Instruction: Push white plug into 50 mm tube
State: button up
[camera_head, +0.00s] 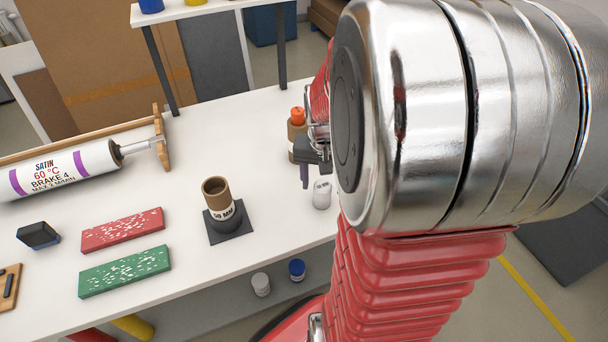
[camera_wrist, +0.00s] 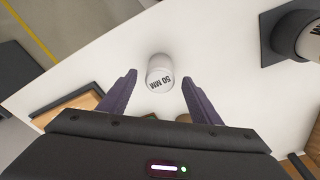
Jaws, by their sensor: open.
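The white plug (camera_head: 321,196), a short cylinder, stands on the white bench near its front edge. It also shows in the wrist view (camera_wrist: 160,70), marked "50 MM", with a fingertip on each side and a gap to each. My gripper (camera_head: 314,178) is open and empty at the plug; the arm partly hides it in the head view. The brown tube (camera_head: 216,190), with a "50 MM" label and open top, stands upright on a dark square base (camera_head: 230,232) left of the plug. Its labelled side and base show at upper right in the wrist view (camera_wrist: 307,42).
A brown cylinder with an orange top (camera_head: 298,122) stands just behind my gripper. Red (camera_head: 122,230) and green (camera_head: 125,270) speckled slabs, a dark block (camera_head: 38,235) and a large white roller (camera_head: 65,170) lie to the left. Bare bench separates plug and tube.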

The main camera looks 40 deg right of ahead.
jog(key=shift+w+f, duration=0.1)
jog(key=shift+f, duration=0.95)
jog(key=shift+d, duration=0.1)
jog(key=shift+c, duration=0.6)
jog(key=c, duration=1)
